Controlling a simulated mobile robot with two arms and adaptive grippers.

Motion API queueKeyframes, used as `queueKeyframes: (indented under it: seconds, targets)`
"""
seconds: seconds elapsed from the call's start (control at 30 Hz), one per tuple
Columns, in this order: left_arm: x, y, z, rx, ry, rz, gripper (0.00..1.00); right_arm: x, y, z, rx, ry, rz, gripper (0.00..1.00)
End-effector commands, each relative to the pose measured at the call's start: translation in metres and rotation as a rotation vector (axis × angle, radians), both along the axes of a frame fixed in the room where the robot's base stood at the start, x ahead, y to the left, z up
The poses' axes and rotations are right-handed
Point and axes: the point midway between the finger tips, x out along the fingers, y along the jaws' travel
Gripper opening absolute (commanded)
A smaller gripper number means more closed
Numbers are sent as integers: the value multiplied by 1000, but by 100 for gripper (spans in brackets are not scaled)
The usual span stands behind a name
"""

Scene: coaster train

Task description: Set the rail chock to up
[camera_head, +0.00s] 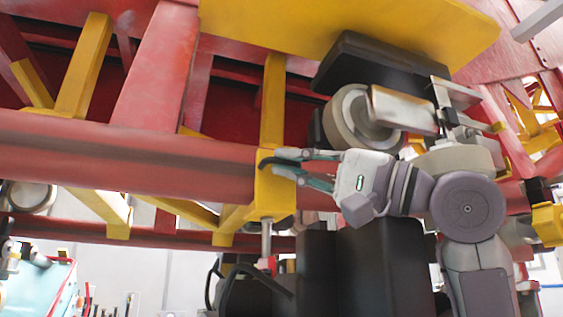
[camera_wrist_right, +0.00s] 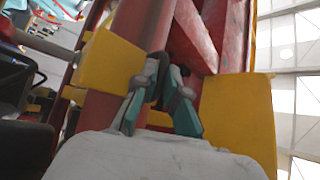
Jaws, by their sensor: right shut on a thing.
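The rail chock (camera_head: 272,190) appears to be the yellow block on the front of the red rail in the head view, with a dark curved handle (camera_head: 264,162) at its face. My right gripper (camera_head: 278,166) reaches in from the right, its fingers at this handle. In the right wrist view, the fingers of the right gripper (camera_wrist_right: 166,82) close on a dark piece in front of the rail, with yellow metal on both sides. The fingers partly hide the handle, and I cannot tell its exact setting. My left gripper is not in view.
A long red rail (camera_head: 120,150) runs across the head view, with yellow braces below it. A pale wheel (camera_head: 352,115) and a yellow plate (camera_head: 350,25) are above my right gripper. A thin rod (camera_head: 266,240) stands under the yellow block.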

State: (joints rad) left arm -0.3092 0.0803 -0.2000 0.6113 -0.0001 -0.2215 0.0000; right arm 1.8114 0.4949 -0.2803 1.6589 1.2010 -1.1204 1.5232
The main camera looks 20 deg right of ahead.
Motion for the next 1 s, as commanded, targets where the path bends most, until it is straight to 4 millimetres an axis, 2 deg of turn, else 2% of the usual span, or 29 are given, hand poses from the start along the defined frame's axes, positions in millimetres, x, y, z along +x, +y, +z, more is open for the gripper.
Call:
queueKeyframes:
  seconds: [0.1,0.13,0.17,0.37,0.57,1.0]
  targets:
    - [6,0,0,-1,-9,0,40,0,-2,1,0,-4,-6,0]
    - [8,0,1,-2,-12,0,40,0,-2,1,0,-4,-6,15]
    - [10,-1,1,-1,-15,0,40,0,-2,1,1,-4,-5,20]
    - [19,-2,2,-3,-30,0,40,0,-1,1,1,-2,-3,21]
    - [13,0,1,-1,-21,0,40,-4,-5,-2,1,-1,-2,21]
    - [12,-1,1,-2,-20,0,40,-56,-66,-34,2,-2,-7,21]
